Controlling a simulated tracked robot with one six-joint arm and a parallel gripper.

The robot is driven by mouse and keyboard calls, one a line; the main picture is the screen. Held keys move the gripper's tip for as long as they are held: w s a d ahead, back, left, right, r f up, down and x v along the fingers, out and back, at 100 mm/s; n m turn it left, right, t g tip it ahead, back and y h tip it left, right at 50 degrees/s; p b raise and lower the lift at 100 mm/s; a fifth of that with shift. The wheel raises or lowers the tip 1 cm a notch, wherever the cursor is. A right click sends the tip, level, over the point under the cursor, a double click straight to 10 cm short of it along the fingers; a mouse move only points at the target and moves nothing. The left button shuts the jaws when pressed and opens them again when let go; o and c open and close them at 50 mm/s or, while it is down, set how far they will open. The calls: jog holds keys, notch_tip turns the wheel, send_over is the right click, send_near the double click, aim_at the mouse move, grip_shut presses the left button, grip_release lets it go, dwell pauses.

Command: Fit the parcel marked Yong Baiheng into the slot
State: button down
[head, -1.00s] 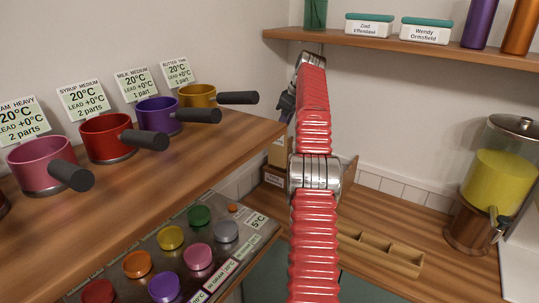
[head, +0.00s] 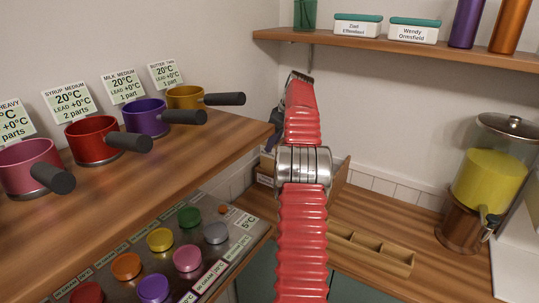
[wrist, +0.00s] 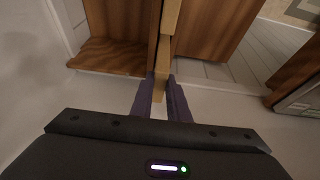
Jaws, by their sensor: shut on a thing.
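My gripper shows in the wrist view (wrist: 160,98) with its two dark purple fingers closed on a narrow tan piece (wrist: 161,84), which looks like the edge of a parcel. No name can be read on it, so I cannot tell whether it is the one marked Yong Baiheng. In the head view my red arm hides most of the gripper and what it holds. A tan box with a label (head: 266,168) stands partly hidden behind the arm; its writing is too small to read. I cannot make out the slot for certain.
Brown wooden panels stand left (wrist: 118,30) and right (wrist: 212,28) of the held piece. A wooden shelf (head: 150,175) with several pots is close on the left, above a knob panel (head: 205,262). A divided wooden tray (head: 385,253) and a yellow drink dispenser (head: 487,180) stand right.

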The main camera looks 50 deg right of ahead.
jog(key=shift+s+f, duration=0.1)
jog(key=shift+f, duration=1.8)
jog(key=c, duration=1.7)
grip_release()
jog(key=shift+f, duration=0.1)
send_near(273, 152)
jog(key=shift+d+r, duration=0.5)
jog(key=shift+d, duration=0.05)
